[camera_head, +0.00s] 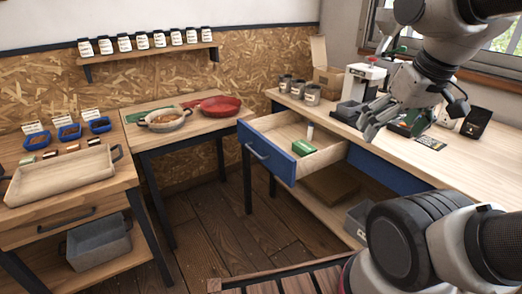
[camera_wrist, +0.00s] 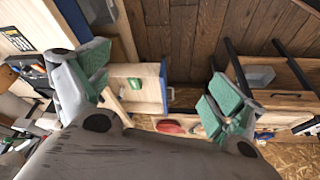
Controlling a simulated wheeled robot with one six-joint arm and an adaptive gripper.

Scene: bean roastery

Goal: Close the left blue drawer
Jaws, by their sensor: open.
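The left blue drawer (camera_head: 268,158) is pulled well out from the long wooden bench, with its blue front and grey handle (camera_head: 257,152) facing left. It holds a green box (camera_head: 303,147) and a small white cylinder (camera_head: 310,132). My gripper (camera_head: 372,122) is open and empty, above the bench top to the right of the drawer. In the wrist view the green-padded fingers of my gripper (camera_wrist: 158,92) are spread wide. The drawer front (camera_wrist: 164,85) shows between them in the picture, farther off and not touched.
Another blue front (camera_head: 385,178) sits flush under the bench, right of the open drawer. A side table with a pan (camera_head: 165,118) and a red dish (camera_head: 218,105) stands left of the drawer. Wooden floor (camera_head: 215,215) lies open before it. A grey bin (camera_head: 355,220) is below.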

